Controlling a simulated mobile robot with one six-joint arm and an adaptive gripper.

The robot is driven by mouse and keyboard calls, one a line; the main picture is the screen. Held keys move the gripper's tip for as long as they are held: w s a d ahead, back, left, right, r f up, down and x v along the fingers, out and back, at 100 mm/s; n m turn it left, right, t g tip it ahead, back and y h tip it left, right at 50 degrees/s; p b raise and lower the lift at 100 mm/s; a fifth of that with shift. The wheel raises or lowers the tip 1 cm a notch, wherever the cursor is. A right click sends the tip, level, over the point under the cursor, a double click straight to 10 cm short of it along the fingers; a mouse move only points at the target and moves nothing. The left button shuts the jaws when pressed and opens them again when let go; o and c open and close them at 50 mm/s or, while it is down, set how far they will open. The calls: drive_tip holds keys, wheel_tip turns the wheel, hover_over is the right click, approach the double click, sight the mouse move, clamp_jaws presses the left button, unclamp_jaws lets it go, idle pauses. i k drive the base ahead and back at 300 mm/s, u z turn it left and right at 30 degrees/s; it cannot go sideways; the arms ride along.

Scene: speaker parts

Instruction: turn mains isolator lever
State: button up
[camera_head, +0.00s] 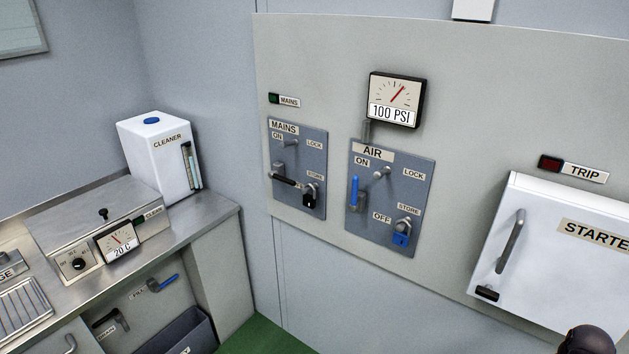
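The mains isolator panel (316,155) is a blue-grey plate on the wall board, marked MAINS, ON, LOCK and STORE. Its lever (288,181) has a black grip and lies nearly level, pointing right and slightly down from its pivot at the panel's left side. The lever's tip is close to a black padlock (309,199) at the STORE post; I cannot tell whether they touch. No OFF label is readable on this panel. A green mains lamp (274,98) sits above it.
Right of it, the air panel (410,165) has an upright blue lever (354,192) and a blue padlock (401,239), under a 100 PSI gauge (396,100). A white starter box (555,250) juts out at right. A steel counter (215,213) stands at left.

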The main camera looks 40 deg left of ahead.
sight(273, 174)
drive_tip(key=z, duration=0.65)
drive_tip(key=k, duration=1.3)
drive_tip(key=u, duration=1.75)
drive_tip(key=i, duration=0.3)
drive_tip(key=z, duration=0.45)
